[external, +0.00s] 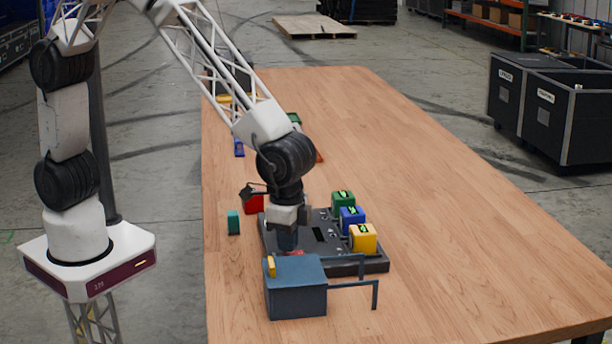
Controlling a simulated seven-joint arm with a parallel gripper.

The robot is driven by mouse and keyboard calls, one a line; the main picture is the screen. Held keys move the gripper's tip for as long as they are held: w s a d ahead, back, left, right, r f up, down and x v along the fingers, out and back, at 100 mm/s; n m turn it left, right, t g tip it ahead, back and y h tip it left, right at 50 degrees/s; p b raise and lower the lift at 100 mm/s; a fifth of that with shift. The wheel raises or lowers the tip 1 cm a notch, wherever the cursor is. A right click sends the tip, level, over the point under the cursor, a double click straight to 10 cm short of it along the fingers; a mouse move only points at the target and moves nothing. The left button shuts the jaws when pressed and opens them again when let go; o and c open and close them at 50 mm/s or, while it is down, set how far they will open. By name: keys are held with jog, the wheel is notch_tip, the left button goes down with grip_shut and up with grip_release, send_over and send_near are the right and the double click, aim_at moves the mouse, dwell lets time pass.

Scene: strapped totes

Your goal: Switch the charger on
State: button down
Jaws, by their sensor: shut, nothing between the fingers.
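The charger looks to be the dark grey flat unit (374,265) on the wooden table. Green (343,200), blue (351,217) and yellow (363,239) blocks stand along its right side, with small round parts and a dark panel left of them. My gripper (288,243) points down over the left part of the unit, shut and empty. Its fingertips are small and dark, and I cannot tell whether they touch the unit. A small red part (296,253) shows just below them. I cannot make out the switch or its position.
A blue-grey box (297,292) with a yellow piece and thin bars stands in front of the unit. A red object (254,204) and a teal block (233,223) lie left of it. More small items lie farther back, partly behind my arm. The table's right side is clear.

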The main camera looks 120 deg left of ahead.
jog(key=shift+f, duration=0.45)
dwell(0.4)
jog(key=shift+r, duration=3.5)
jog(key=shift+s+d+r, duration=0.15)
jog(key=shift+s+r, duration=0.25)
jog(key=shift+r, duration=0.05)
jog(key=s+d+r+m+t, duration=0.15)
jog(key=s+r, duration=0.35)
jog(key=s, duration=0.5)
jog(key=s+d+r, duration=0.3)
jog(key=s+r, duration=0.2)
jog(key=s, duration=0.4)
jog(key=s+d+r+m, duration=0.15)
jog(key=s+r, duration=0.35)
jog(key=s, duration=0.5)
jog(key=s+d+f+t, duration=0.1)
jog(key=s+d, duration=0.1)
jog(key=s, duration=1)
jog(key=shift+s, duration=0.2)
